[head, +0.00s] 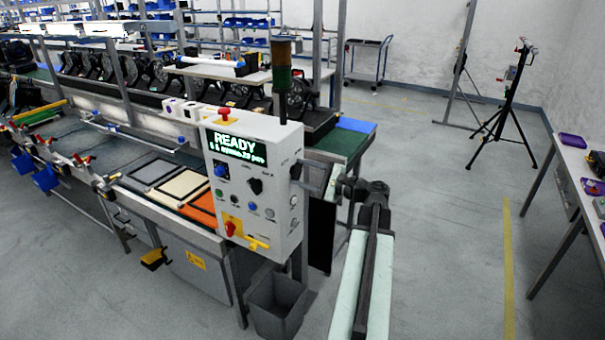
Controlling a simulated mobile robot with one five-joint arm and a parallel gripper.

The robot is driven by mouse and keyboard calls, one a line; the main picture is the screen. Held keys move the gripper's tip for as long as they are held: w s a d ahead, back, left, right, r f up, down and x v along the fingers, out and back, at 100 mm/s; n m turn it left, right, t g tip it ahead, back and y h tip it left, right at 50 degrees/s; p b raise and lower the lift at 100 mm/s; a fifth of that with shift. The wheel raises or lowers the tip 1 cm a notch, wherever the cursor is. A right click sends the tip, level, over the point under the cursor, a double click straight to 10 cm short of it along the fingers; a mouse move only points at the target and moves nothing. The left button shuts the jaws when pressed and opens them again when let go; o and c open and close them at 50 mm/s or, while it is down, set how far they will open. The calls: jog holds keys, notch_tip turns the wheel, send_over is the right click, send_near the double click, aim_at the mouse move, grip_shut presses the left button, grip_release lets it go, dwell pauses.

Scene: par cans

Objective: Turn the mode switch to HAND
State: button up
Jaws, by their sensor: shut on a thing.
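A grey-white control box (232,205) stands on a post at the end of the machine, with a green READY display (236,147) on its front. Its front carries a blue knob, a black knob, several small round buttons and a red-and-yellow switch. My arm comes up from the bottom and bends left toward the box. My gripper (297,171) is at the upper part of the box's right side, shut on a small dark part there, which appears to be the mode switch. The jaws largely hide it, and its pointer and labels are too small to read.
A grey bin (279,303) stands on the floor below the box. A signal tower (281,66) rises behind it. A table (575,170) with small items is at the far right, and a black tripod (512,100) stands farther back. The floor between is clear.

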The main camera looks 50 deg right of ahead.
jog(key=shift+m, duration=0.6)
jog(key=o, duration=1.4)
jog(key=v, duration=0.8)
jog(key=shift+w, duration=0.1)
